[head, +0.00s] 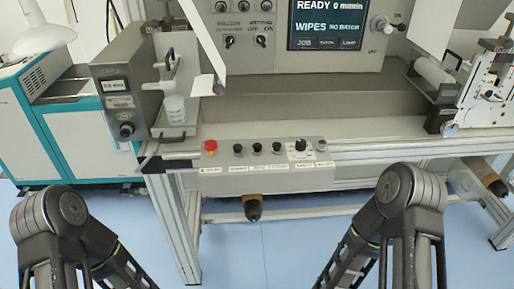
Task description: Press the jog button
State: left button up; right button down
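A light grey button panel (266,182) is on the front edge of the machine. From left to right it carries a red mushroom button (211,146), several small black buttons (257,148) in a row, and a dial knob (300,144) on a white plate. Labels sit below the controls, but they are too small to read surely, so I cannot tell which button is the jog button. Both of my arms show at the bottom of the head view, below and to either side of the panel.
A screen (326,25) above reads "READY" and "WIPES". Switches (230,41) are left of it. A grey box with a knob (122,88) stands at the left, beside a white and teal cabinet (62,120). A roller (436,75) is at the right. The space before the panel is clear.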

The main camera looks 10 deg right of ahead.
aim_at(257, 147)
jog(key=i+j+z, duration=0.1)
jog(key=j+z, duration=0.2)
jog(key=j, duration=1.15)
jog(key=j+z, duration=0.3)
jog(key=j, duration=1.15)
